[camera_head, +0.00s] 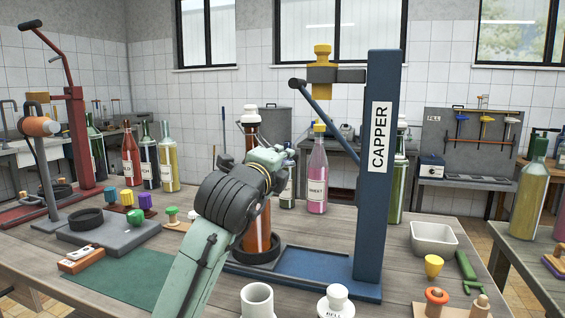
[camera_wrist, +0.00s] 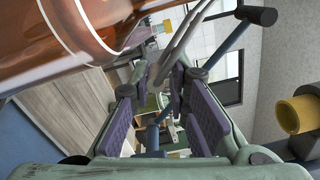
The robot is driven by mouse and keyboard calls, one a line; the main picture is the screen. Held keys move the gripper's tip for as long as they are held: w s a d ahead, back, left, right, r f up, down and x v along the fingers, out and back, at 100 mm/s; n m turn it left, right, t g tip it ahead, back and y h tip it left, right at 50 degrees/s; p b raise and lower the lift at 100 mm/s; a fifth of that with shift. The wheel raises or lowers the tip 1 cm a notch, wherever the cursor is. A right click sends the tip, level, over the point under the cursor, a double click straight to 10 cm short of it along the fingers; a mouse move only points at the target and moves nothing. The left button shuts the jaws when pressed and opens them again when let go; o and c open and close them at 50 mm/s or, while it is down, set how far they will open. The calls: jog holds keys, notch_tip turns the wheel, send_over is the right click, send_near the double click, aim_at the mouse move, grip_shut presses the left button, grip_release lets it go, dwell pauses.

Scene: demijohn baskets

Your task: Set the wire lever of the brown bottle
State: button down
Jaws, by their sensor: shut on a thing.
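The brown bottle (camera_head: 259,228) stands upright in a black ring on the blue base of the capper. A white stopper tops its neck (camera_head: 250,118), and my gripper (camera_head: 268,160) hides its middle. In the wrist view the bottle (camera_wrist: 75,35) crosses the upper left as glossy brown glass with a pale ring. The grey wire lever (camera_wrist: 180,42) runs down between the purple-padded fingers of my gripper (camera_wrist: 161,88). The fingers close on the wire near their tips. The exact contact is small and partly hidden.
The blue capper column (camera_head: 378,215) stands right of the bottle, with its lever and yellow head (camera_head: 322,75) above. A pink bottle (camera_head: 317,175) is behind. A white cup (camera_head: 257,300), a white bell-shaped piece (camera_head: 336,302) and a tray (camera_head: 433,239) are in front and right.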

jog(key=shift+w+a+f+m, duration=0.15)
jog(key=shift+a+f+m, duration=0.05)
jog(key=shift+f+m, duration=0.2)
dwell(0.3)
jog(key=c, duration=1.7)
grip_release()
jog(key=shift+o, duration=0.2)
jog(key=shift+r, duration=0.1)
jog(key=shift+a, duration=0.1)
jog(key=shift+s, duration=0.45)
jog(key=v, duration=1.1)
jog(key=shift+s, duration=0.1)
